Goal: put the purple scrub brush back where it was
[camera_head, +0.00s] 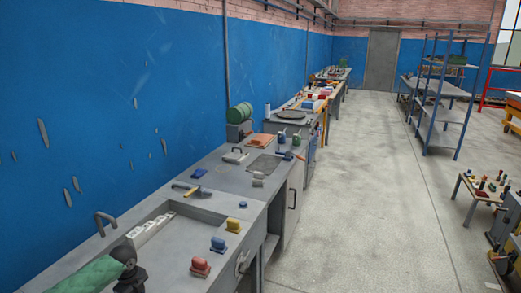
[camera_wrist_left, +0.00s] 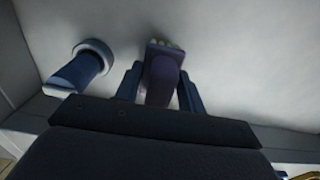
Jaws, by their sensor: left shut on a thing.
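In the left wrist view, my left gripper (camera_wrist_left: 158,92) is shut on the purple scrub brush (camera_wrist_left: 162,76). The brush sits between the two dark blue fingers, its pale bristle tips showing at the far end. A pale grey surface lies behind it; I cannot tell whether the brush touches it. In the head view the brush cannot be made out, and what looks like part of my left arm shows at the lower left edge. My right gripper is not in view.
A blue, round-flanged object (camera_wrist_left: 80,72) stands close beside the brush in the left wrist view.

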